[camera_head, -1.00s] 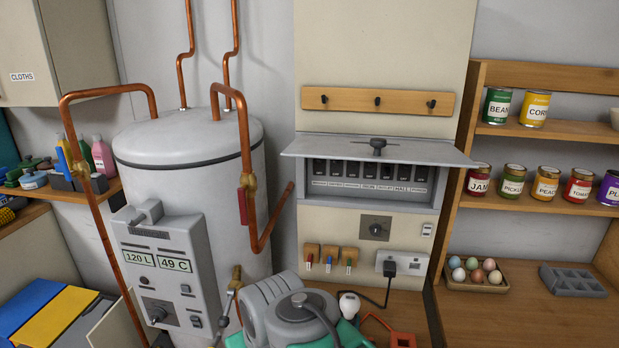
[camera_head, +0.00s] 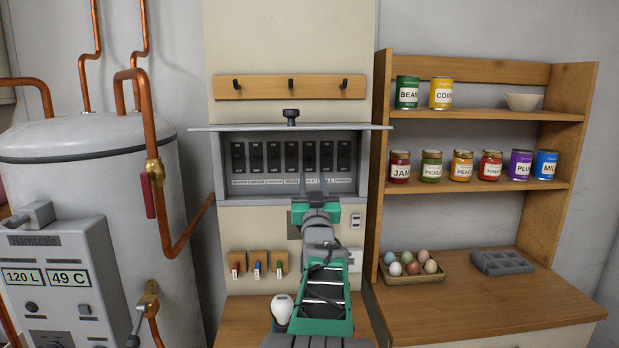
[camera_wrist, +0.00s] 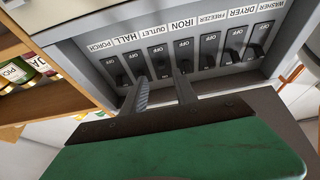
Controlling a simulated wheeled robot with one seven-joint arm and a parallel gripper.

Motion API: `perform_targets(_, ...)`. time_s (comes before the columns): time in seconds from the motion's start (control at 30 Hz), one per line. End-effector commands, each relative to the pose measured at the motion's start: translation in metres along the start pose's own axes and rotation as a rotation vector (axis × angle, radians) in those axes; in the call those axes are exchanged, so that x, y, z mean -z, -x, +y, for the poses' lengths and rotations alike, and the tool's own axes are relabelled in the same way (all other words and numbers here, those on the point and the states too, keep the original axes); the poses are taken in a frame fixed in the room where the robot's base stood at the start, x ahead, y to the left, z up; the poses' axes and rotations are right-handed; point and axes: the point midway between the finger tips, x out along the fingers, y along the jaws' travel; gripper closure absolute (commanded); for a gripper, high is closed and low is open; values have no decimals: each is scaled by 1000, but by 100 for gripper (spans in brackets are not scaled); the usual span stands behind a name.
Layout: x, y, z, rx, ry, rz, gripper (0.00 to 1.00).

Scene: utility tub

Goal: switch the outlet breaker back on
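The breaker panel (camera_head: 203,160) has an open front with a row of several black breakers in it. The outlet breaker (camera_head: 309,157) is right of the iron breaker (camera_head: 291,157) and left of the hall breaker (camera_head: 326,155) in the head view. In the wrist view, which is turned over, the outlet breaker (camera_wrist: 160,58) lies ahead of the gap between my fingertips. I cannot tell its lever's position for sure. My gripper (camera_head: 312,182) is open and empty, its two fingers (camera_wrist: 162,78) parted at the panel's lower front. Contact with a breaker cannot be made out.
A raised grey cover (camera_head: 350,128) juts out above the breakers. A rotary knob sits behind my gripper, mostly hidden. A light switch (camera_head: 356,220) is below right. A shelf with cans and jars (camera_head: 480,118) stands right; copper pipes (camera_head: 150,120) and a boiler (camera_head: 70,140) are left.

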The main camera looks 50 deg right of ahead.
Motion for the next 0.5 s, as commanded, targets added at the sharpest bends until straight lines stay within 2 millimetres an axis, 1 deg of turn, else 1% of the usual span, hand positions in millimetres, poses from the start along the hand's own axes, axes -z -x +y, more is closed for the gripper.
perform_targets(0.03,3,-11,-2,2,-1,-2,65)
perform_targets(0.1,4,-26,-2,2,-1,-3,65)
perform_targets(0.2,4,-45,-2,3,-2,-3,65)
perform_targets(0.3,3,-59,-2,3,-1,-4,65)
perform_targets(0.4,2,-66,-2,3,-1,-3,65)
perform_targets(0.5,2,-67,-2,3,-1,-3,65)
